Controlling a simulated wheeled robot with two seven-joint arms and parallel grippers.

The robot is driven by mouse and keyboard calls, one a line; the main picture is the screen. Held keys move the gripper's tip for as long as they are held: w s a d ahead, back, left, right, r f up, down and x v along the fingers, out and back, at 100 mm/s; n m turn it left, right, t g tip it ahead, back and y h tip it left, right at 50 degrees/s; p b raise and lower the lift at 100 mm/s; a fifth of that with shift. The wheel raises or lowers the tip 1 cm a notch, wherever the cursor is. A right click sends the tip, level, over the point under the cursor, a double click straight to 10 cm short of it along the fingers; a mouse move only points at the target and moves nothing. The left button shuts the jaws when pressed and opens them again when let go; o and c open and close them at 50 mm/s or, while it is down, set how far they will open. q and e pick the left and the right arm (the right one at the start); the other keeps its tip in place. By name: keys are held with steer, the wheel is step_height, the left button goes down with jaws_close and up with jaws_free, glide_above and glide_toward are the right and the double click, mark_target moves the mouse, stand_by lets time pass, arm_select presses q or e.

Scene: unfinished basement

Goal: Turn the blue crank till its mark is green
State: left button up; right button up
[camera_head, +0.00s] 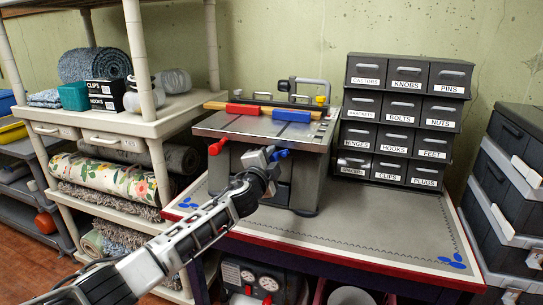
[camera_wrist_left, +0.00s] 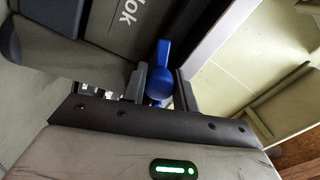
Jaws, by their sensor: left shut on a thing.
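The blue crank (camera_head: 279,154) is on the front right of the grey workbench vise (camera_head: 250,127), below its top. My left gripper (camera_head: 267,163) reaches it from the front left. In the left wrist view the crank's blue handle (camera_wrist_left: 161,69) stands between the fingers of my left gripper (camera_wrist_left: 159,88), which are shut on it. The mark cannot be made out in the head view. My right gripper is out of view.
Red (camera_head: 242,109) and blue (camera_head: 292,116) blocks sit on the vise top. Labelled drawers (camera_head: 403,112) stand behind right. A shelf unit (camera_head: 150,128) is at left. The table's front right (camera_head: 380,222) is clear.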

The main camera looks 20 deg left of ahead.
arm_select(q)
steer(key=m+p, duration=0.1)
steer(key=m, duration=0.4)
steer(key=shift+m+p, duration=0.3)
stand_by(0.4)
steer(key=o, duration=1)
steer(key=shift+c, duration=0.2)
steer(key=s+p, duration=0.1)
steer(key=s, duration=1.5)
steer(key=shift+a, duration=0.3)
